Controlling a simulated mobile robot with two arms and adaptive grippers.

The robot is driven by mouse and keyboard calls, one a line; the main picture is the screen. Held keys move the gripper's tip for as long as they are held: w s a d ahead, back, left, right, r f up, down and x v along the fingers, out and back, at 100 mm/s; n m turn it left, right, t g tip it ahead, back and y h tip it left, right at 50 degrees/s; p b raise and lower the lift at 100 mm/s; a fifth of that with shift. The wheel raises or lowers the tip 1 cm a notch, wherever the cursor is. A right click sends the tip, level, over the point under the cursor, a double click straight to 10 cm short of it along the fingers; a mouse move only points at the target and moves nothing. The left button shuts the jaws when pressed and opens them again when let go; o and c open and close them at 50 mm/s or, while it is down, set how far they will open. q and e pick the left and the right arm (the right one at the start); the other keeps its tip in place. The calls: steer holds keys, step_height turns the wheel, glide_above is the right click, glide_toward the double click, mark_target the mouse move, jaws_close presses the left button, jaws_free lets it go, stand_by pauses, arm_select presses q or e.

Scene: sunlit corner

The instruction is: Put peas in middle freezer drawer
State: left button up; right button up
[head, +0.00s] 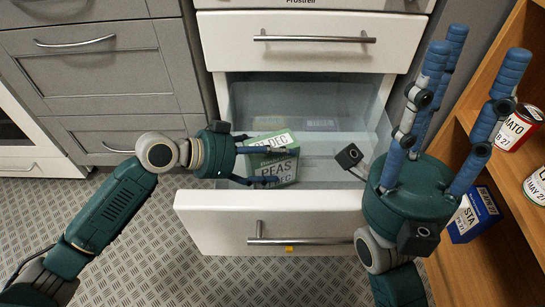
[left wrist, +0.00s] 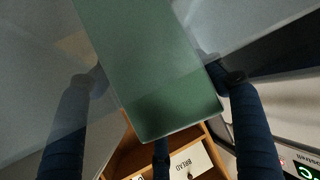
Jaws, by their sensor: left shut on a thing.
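The peas (head: 284,166) are a green and white box with the word PEAS on it. My left gripper (head: 262,166) is shut on the peas box from the left, over the pulled-out freezer drawer (head: 270,215). In the left wrist view the box (left wrist: 150,70) fills the middle between my blue fingers. The drawer has a white front with a bar handle and clear walls. I cannot tell whether the box touches the drawer floor. My right gripper (head: 465,85) is raised at the right with its fingers spread and nothing between them.
A closed white drawer (head: 310,40) is above the open one. Grey cabinets (head: 95,75) stand at the left. A wooden shelf (head: 480,250) at the right holds a tomato can (head: 516,128) and a blue pasta box (head: 474,215). The metal floor in front is clear.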

arm_select(q)
steer(key=shift+f, duration=0.55)
steer(key=o, duration=1.4)
steer(key=shift+c, duration=0.2)
